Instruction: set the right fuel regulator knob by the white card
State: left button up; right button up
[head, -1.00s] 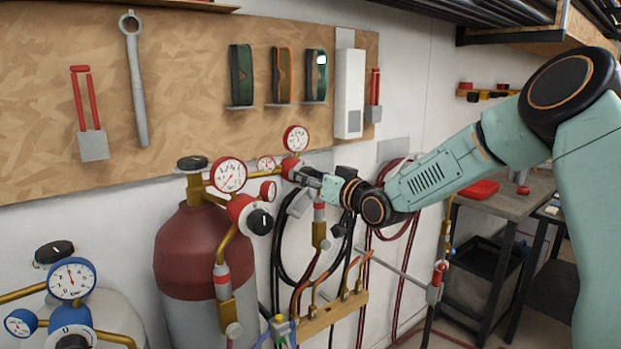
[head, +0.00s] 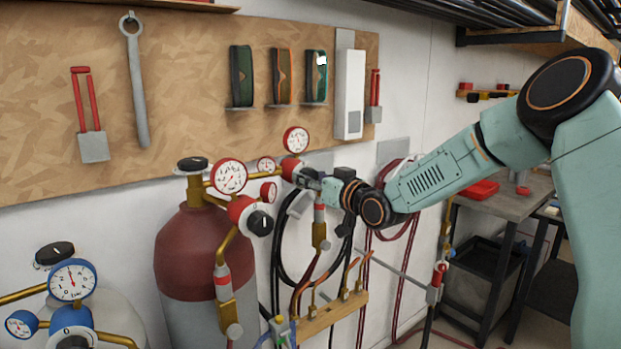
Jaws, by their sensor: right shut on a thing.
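My right gripper (head: 312,182) reaches in from the right and is shut on the knob of the right red fuel regulator (head: 291,170). The fingers cover the knob, so its pointer and marks are hidden. A red-rimmed gauge (head: 296,139) stands above this regulator, and a smaller one (head: 266,165) sits to its left. I cannot surely make out the white card; a small white patch (head: 321,60) shows at the rightmost goggles on the board. My left gripper is not in view.
A nearer red regulator with a black knob (head: 260,223) and gauge (head: 229,177) stands by the maroon cylinder (head: 199,250), close left of my gripper. Blue gauges (head: 72,279) are at lower left. Hoses (head: 283,245) hang below my wrist. A wooden rack (head: 330,315) stands beneath.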

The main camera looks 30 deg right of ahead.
aim_at(314, 178)
jog(key=o, duration=1.2)
jog(key=shift+s, duration=0.1)
jog(key=s, duration=0.4)
jog(key=s+d, duration=0.1)
jog(key=s, duration=0.1)
jog(key=shift+s+a, duration=0.2)
jog(key=shift+s, duration=0.45)
